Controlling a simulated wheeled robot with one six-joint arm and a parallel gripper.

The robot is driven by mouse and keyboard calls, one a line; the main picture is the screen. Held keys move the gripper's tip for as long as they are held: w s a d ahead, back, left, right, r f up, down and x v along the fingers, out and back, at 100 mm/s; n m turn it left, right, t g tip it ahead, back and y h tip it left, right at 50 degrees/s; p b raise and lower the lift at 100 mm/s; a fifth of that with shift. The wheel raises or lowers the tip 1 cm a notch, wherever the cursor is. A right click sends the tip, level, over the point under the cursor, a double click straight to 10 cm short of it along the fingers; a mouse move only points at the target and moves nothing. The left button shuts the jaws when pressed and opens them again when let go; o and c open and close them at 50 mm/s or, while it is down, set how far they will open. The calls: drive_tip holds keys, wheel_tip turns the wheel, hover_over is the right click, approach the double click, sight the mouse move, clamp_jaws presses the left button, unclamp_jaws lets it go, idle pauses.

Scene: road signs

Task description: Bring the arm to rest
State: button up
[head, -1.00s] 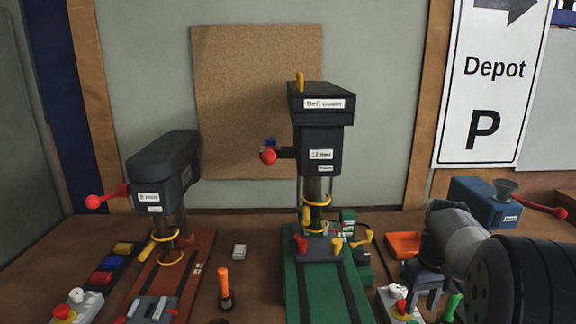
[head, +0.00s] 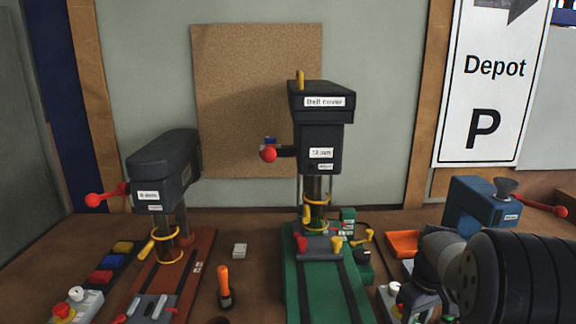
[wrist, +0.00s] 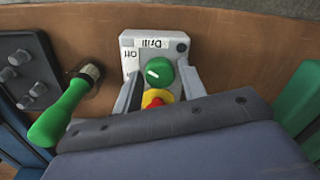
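My arm reaches in from the right edge of the head view, and my gripper (head: 412,305) points down over the bench at the lower right. In the wrist view my gripper (wrist: 160,88) is open, with its two grey fingers apart on either side of a green knob (wrist: 160,71) on a pale control box (wrist: 156,43) labelled "Drill" and "Off". A red and yellow button (wrist: 156,99) shows between the fingers, partly hidden by the gripper body. I cannot tell whether the fingers touch the knob or the box.
A green-handled brush (wrist: 62,115) lies left of the gripper in the wrist view. The green-based drill press (head: 322,100) stands left of my arm, a blue machine (head: 482,205) behind it. An orange tray (head: 403,243) and an orange-handled brush (head: 224,285) are on the bench.

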drive_tip(key=n+b, duration=0.1)
drive_tip(key=n, duration=0.4)
drive_tip(key=shift+f+b, duration=0.1)
drive_tip(key=shift+b, duration=0.2)
drive_tip(key=n+b, duration=0.2)
drive_tip(key=n, duration=0.2)
drive_tip(key=shift+n, duration=0.4)
wheel_tip(320, 180, up, 11)
drive_tip(key=shift+w+p, duration=0.3)
drive_tip(key=shift+p, duration=0.1)
